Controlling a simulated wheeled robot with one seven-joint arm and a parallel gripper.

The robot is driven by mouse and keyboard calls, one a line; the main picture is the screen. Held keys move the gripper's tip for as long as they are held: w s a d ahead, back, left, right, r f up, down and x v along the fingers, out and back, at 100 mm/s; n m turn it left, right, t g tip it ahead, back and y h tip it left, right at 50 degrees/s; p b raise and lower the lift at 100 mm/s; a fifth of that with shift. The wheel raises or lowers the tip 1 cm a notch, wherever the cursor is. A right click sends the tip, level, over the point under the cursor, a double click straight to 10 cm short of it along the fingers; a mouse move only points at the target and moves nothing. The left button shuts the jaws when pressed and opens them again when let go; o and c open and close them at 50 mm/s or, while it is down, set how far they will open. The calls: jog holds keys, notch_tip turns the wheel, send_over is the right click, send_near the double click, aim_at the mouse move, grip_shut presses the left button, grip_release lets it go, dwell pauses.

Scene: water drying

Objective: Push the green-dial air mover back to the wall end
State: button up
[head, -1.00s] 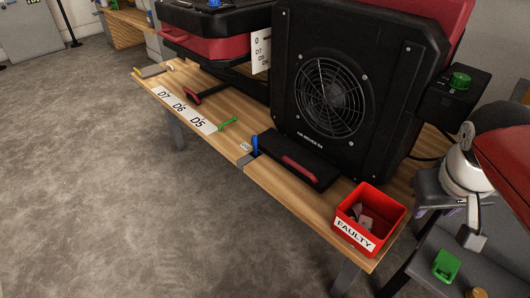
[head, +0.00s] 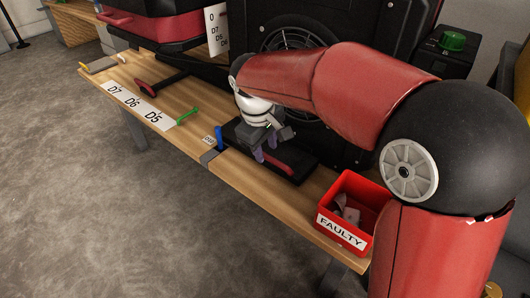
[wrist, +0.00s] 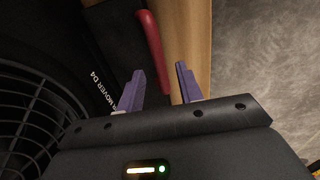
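The green-dial air mover is a large black box with a round fan grille; its body (head: 345,20) stands on the wooden bench, partly hidden behind my arm. Its green dial (head: 453,41) sits on a black box at its right side. A black ledge with a red bar (head: 285,160) extends from its front foot; the red bar (wrist: 150,45) and the grille (wrist: 30,115) also show in the wrist view. My gripper (head: 266,148) is open, its purple fingers above the ledge near the red bar. In the wrist view the fingers (wrist: 160,80) are apart with nothing held; contact cannot be told.
A red FAULTY bin (head: 328,212) with pieces inside stands at the bench's near right end. A blue peg (head: 218,137), a green tool (head: 187,114) and a D7-D6-D5 strip (head: 135,101) lie left. Another red-and-black unit (head: 150,28) stands further left.

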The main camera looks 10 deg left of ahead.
jog(key=shift+w+d+f, duration=0.1)
jog(key=shift+f, duration=0.8)
grip_shut()
